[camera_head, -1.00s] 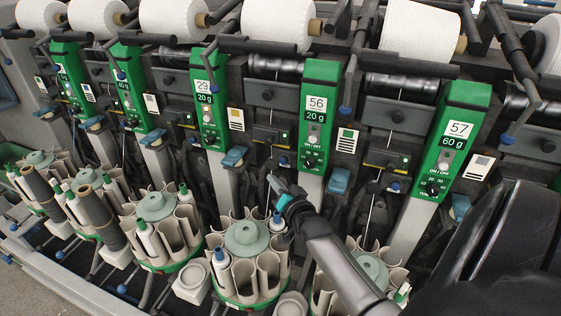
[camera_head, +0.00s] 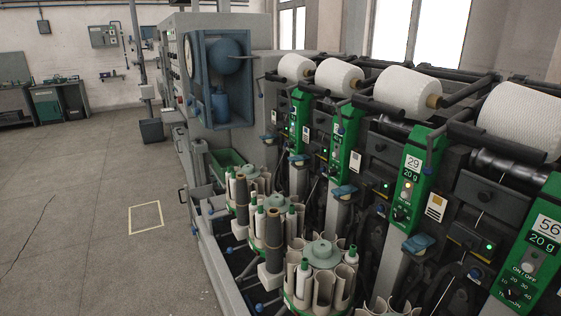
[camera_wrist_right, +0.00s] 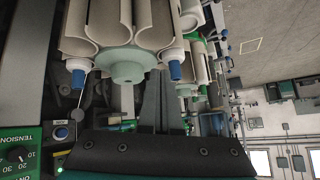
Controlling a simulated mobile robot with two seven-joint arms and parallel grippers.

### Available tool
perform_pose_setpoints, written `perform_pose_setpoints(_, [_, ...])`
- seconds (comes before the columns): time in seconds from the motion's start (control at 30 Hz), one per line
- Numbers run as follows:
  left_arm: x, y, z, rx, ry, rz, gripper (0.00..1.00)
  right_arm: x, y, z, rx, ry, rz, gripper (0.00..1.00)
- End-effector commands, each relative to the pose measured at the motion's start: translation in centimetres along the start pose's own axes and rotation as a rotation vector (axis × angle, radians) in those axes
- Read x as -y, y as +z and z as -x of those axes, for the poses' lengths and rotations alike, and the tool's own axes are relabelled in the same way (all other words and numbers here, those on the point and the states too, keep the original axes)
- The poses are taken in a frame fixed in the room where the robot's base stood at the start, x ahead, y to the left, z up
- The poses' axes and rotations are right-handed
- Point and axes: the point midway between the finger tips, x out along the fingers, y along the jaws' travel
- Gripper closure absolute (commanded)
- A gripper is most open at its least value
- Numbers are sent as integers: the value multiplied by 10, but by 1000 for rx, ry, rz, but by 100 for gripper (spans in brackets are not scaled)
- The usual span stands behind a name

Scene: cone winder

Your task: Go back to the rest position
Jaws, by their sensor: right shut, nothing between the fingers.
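My right gripper (camera_wrist_right: 156,82) shows in the right wrist view as dark narrow fingers, closed together and empty, above a dark bar with screws. That view is upside down. Behind the fingers is a bobbin magazine with a pale green hub (camera_wrist_right: 127,66), beige pockets and blue-tipped tubes; I cannot tell the distance. The right arm and the left gripper are out of the head view. The cone winder shows there with its green unit panels, including one marked 29 (camera_head: 412,175) and one marked 56 (camera_head: 535,245).
Bobbin magazines (camera_head: 322,252) stand along the winder's front, with brown tubes rising beside them. White yarn cones (camera_head: 408,92) lie above. A blue and grey end cabinet (camera_head: 215,80) stands at the far end. The floor (camera_head: 90,220) at left is open, with a yellow-marked rectangle.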

Motion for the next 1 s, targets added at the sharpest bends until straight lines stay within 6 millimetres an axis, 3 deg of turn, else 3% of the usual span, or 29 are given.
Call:
perform_pose_setpoints(0.2, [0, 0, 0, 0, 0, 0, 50, 30, 54, 48, 225, 4, 176, 100])
perform_pose_setpoints(0.6, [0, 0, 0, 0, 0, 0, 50, 48, 105, 122, 474, 10, 343, 100])
perform_pose_setpoints(0.63, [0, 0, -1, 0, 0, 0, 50, 47, 108, 123, 487, 11, 350, 100])
perform_pose_setpoints(1.0, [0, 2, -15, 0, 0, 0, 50, 37, 160, 53, 518, 11, 348, 100])
